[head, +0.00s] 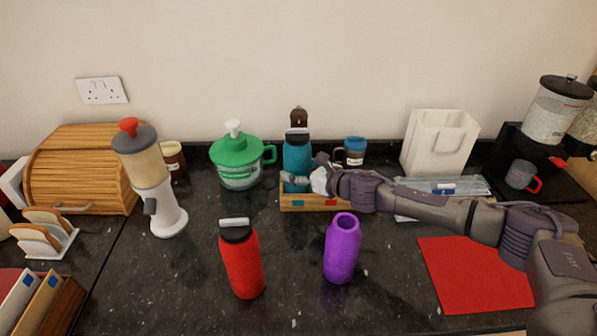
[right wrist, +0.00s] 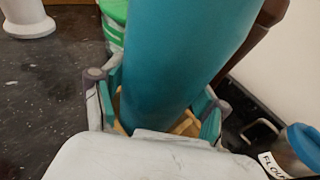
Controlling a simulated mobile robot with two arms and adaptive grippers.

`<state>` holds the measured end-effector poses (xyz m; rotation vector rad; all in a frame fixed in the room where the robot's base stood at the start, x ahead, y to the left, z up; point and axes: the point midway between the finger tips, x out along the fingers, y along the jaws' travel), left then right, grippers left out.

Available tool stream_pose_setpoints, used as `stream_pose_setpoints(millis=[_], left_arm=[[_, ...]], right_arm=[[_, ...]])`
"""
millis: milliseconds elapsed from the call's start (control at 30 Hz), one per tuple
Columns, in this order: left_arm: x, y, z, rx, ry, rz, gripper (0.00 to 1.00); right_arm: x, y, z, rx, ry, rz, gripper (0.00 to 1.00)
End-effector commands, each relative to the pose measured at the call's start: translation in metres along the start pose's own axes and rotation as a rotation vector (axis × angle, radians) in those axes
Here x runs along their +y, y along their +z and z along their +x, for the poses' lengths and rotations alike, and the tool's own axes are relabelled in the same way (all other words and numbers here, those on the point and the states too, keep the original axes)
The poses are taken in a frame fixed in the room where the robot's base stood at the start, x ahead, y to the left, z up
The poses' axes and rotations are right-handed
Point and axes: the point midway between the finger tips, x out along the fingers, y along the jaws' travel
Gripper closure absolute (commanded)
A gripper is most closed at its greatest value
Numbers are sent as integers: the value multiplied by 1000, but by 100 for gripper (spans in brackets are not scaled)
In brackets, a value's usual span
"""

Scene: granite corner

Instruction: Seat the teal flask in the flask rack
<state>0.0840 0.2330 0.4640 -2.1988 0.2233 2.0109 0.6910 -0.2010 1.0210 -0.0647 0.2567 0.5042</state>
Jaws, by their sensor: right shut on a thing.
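The teal flask (head: 297,155) stands upright with a dark cap and pale handle. It is at the left part of the wooden flask rack (head: 311,204). My right gripper (head: 303,182) reaches in from the right and is shut on the flask's lower body. In the right wrist view the teal flask (right wrist: 185,55) is between the gripper's fingers (right wrist: 158,108), with light wood of the rack (right wrist: 187,125) around its lower end. Its base is hidden, so I cannot tell whether it touches the rack's floor. My left gripper is not in view.
A red flask (head: 241,262) and a purple flask (head: 342,250) stand in front. A green-lidded jug (head: 237,160) is left of the rack; a brown bottle (head: 299,117) and blue-lidded jar (head: 355,150) are behind. A red mat (head: 475,275) lies at right.

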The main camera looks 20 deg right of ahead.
Motion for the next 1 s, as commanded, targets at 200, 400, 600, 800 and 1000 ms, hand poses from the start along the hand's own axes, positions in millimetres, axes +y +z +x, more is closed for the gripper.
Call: stream_pose_setpoints(millis=[200, 400, 600, 800, 1000], left_arm=[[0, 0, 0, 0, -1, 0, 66], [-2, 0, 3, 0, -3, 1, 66], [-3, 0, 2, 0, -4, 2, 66], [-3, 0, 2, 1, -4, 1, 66], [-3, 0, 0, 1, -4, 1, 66]], right_arm=[[0, 1, 0, -4, 1, -2, 80], [0, -4, 2, -3, 1, -1, 80], [0, -4, 1, -1, 1, -1, 2], [0, -4, 1, -1, 0, -1, 2], [-1, 0, -3, 0, -1, -2, 2]])
